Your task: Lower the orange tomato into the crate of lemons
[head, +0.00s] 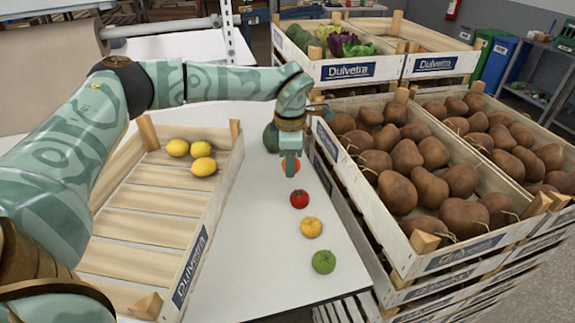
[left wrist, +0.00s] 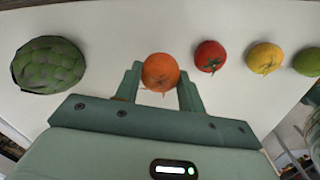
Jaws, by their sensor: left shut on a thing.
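The orange tomato (left wrist: 160,72) sits between the two fingers of my left gripper (left wrist: 161,88) in the left wrist view. The gripper is shut on it. In the head view my left gripper (head: 291,158) points down over the white table and hides most of the orange tomato (head: 291,166). The crate of lemons (head: 215,215) is a pale wooden crate to the left of the gripper. Three lemons (head: 202,166) lie at its far end, and the rest of its slatted floor is bare. My right gripper is not in view.
A red tomato (head: 299,199), a yellow tomato (head: 311,227) and a green tomato (head: 323,262) stand in a row on the table (head: 260,270). A green artichoke (left wrist: 48,65) is beside the gripper. Crates of brown root vegetables (head: 405,155) stand to the right.

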